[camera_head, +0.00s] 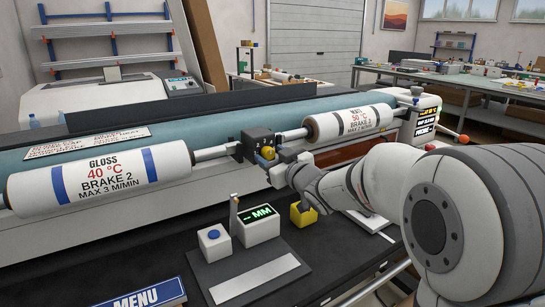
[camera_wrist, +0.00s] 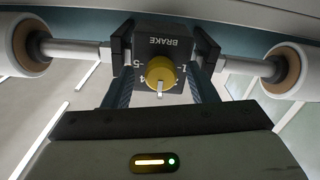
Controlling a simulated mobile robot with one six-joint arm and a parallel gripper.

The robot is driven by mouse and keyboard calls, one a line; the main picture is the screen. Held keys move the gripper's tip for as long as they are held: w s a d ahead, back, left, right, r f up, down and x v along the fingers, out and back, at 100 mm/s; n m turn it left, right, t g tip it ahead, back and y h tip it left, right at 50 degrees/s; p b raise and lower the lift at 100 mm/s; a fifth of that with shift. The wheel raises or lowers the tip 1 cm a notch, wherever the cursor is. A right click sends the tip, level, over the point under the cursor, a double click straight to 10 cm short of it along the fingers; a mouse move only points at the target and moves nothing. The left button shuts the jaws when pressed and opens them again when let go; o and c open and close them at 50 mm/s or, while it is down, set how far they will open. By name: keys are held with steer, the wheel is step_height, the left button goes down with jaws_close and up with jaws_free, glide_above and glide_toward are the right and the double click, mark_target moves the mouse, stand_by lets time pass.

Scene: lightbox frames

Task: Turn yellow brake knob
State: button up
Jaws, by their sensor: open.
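The yellow brake knob (camera_head: 268,152) sits on a dark block (camera_head: 256,141) on the shaft between two white rolls. In the wrist view the knob (camera_wrist: 160,73) has a pale pointer aimed toward the picture's bottom. The block's face reads BRAKE upside down, with scale numbers around the knob; the one at the pointer is partly hidden. My gripper (camera_wrist: 163,45) is open, its dark fingers left and right of the block and knob, with gaps to the knob. In the head view my gripper (camera_head: 274,168) is close in front of the knob, its fingertips hard to make out.
The left roll (camera_head: 95,176) reads GLOSS, 40 °C, BRAKE 2, MAX 3 M/MIN. The right roll (camera_head: 350,123) reads MATT, 50 °C. A panel with a blue button (camera_head: 214,234) and a green MM display (camera_head: 262,215) stands below, beside a yellow block (camera_head: 303,214).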

steer(key=v, duration=0.7)
steer(key=shift+s+d, duration=0.2)
steer(key=shift+d, duration=0.1)
